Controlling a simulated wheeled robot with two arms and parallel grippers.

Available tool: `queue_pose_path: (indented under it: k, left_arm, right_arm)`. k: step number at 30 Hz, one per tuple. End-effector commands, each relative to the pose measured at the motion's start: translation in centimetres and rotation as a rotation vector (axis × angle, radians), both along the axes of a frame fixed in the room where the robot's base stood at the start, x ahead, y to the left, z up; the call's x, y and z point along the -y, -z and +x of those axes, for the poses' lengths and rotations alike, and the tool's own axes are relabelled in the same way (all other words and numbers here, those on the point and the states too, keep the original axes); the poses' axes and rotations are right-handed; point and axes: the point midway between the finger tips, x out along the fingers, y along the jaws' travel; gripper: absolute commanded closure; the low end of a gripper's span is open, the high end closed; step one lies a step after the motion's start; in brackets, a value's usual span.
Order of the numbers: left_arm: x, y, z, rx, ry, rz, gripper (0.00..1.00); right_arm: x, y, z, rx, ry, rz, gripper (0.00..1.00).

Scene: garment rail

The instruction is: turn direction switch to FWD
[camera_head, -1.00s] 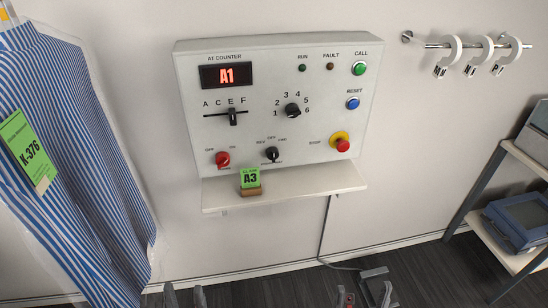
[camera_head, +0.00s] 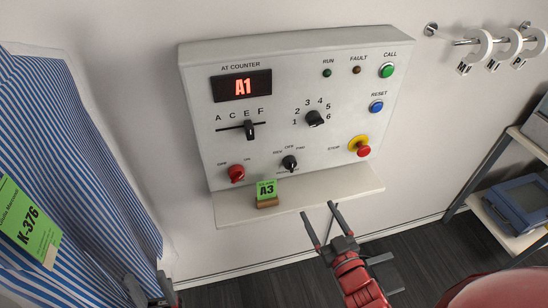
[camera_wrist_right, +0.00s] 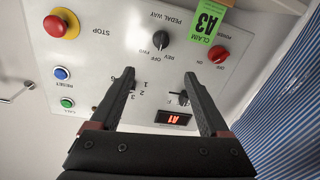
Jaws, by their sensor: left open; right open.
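The direction switch (camera_head: 289,162) is a black knob with REV, OFF and FWD marked above it, low in the middle of the white panel (camera_head: 210,130). I cannot tell for certain which mark it points at. It also shows in the right wrist view (camera_wrist_right: 161,39), upside down and beyond the fingertips. My right gripper (camera_head: 319,209) is open and empty, in front of the panel, lower right of the switch and apart from it. Its two fingers show in the right wrist view (camera_wrist_right: 157,72). My left gripper (camera_head: 144,282) is open at the lower left, near the striped garment.
A shelf (camera_head: 325,192) juts out below the switch and holds a green A3 claim tag (camera_head: 266,189). A red knob (camera_head: 236,173) is left of the switch, a red stop button (camera_head: 363,151) to its right. A covered striped shirt (camera_head: 70,150) hangs at the left.

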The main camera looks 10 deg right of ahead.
Motion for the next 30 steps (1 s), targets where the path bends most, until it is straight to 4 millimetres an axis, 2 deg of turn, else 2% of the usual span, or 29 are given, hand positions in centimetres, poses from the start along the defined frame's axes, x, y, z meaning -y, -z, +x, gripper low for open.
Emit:
queue_pose_path:
  k: [5,11,20,24,30]
  left_arm:
    - [0.0,0.2,0.0,0.0,0.0,0.0,0.5]
    - [0.0,1.0,0.0,0.0,0.0,0.0,0.5]
    - [0.0,0.3,0.0,0.0,0.0,0.0,0.5]
    - [0.0,-0.5,0.0,0.0,0.0,0.0,0.5]
    - [0.0,-1.5,0.0,0.0,0.0,0.0,0.5]
  right_arm:
    - [-0.2,0.5,0.6,-0.023,0.001,-0.002,0.2]
    - [-0.7,0.5,3.0,-0.018,-0.004,0.002,0.2]
    - [-1.3,0.0,8.4,-0.015,-0.004,0.001,0.2]
    - [-1.7,-0.1,11.6,-0.017,-0.003,0.003,0.2]
    - [-1.9,0.1,15.1,-0.021,0.001,0.001,0.2]
